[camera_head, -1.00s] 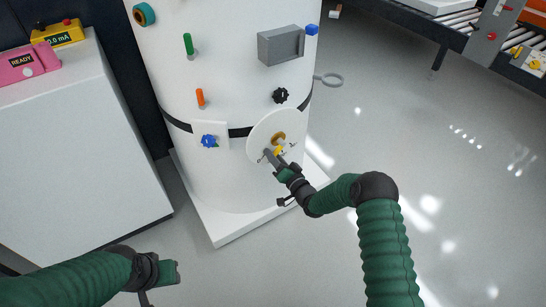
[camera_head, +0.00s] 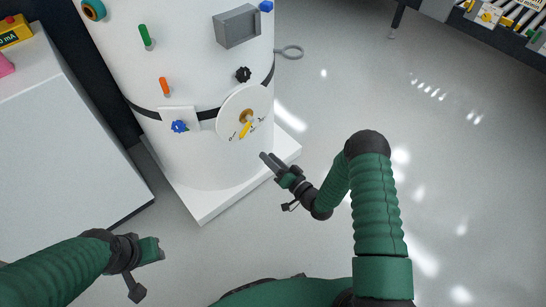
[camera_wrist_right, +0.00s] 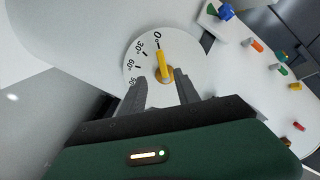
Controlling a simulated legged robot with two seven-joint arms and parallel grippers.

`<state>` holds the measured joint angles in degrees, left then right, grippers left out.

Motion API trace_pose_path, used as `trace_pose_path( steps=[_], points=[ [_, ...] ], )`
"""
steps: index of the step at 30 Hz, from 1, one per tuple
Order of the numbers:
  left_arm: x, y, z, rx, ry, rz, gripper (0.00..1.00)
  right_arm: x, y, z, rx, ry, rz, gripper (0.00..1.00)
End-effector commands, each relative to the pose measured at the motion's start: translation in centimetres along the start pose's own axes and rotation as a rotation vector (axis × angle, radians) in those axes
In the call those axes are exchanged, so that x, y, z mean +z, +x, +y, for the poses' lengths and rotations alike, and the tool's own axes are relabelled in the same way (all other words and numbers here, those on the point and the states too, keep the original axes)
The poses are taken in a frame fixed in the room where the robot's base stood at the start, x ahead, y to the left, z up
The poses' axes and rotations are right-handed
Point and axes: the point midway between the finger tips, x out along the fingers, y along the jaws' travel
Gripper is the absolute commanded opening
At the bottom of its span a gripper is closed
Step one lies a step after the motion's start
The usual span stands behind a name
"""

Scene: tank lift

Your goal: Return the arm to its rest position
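My right gripper (camera_head: 268,158) is in front of the white tank (camera_head: 205,60), below and to the right of its round dial (camera_head: 228,108), and apart from it. In the right wrist view, my right gripper (camera_wrist_right: 162,82) has its two grey fingers spread, with nothing held. The dial's yellow lever (camera_wrist_right: 163,64) shows beyond the gap between them and points at the 0° mark. The lever also shows in the head view (camera_head: 245,129). My left gripper (camera_head: 155,249) hangs low at the left, away from the tank; its finger opening is unclear.
The tank stands on a white base slab (camera_head: 215,205). A blue knob (camera_head: 179,126), a black knob (camera_head: 243,74), and orange and green handles are on it. A white cabinet (camera_head: 70,130) stands at the left.

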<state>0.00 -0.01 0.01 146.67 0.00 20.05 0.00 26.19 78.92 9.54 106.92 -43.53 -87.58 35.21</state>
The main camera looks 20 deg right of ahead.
Motion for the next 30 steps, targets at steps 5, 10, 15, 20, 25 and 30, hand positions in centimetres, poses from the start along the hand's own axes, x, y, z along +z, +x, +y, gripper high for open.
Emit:
trace_pose_path(
  steps=[5, 10, 15, 20, 25, 30],
  points=[
    [-0.1, -0.5, 0.0, 0.000, 0.000, 0.000, 0.36, 0.0, -1.6, 0.0, 0.000, 0.002, 0.000, 0.38],
    [-0.1, -0.4, 0.0, 0.000, 0.000, 0.000, 0.36, 0.1, -1.6, 0.1, 0.000, 0.001, 0.000, 0.38],
    [-0.1, -0.4, 0.0, 0.000, 0.000, 0.000, 0.36, 0.1, -1.6, 0.1, 0.000, 0.001, 0.000, 0.38],
    [-0.1, -0.4, 0.0, 0.000, 0.000, 0.000, 0.36, -0.2, -1.1, -0.1, 0.019, -0.027, -0.024, 0.38],
    [-0.1, -0.4, 0.0, 0.000, 0.000, 0.000, 0.36, -1.7, 0.5, -1.0, 0.209, -0.244, -0.237, 0.38],
    [-0.1, -0.4, 0.0, 0.000, 0.000, 0.000, 0.36, -3.9, -3.4, -3.3, 0.501, -0.463, -0.532, 0.38]
  ],
)
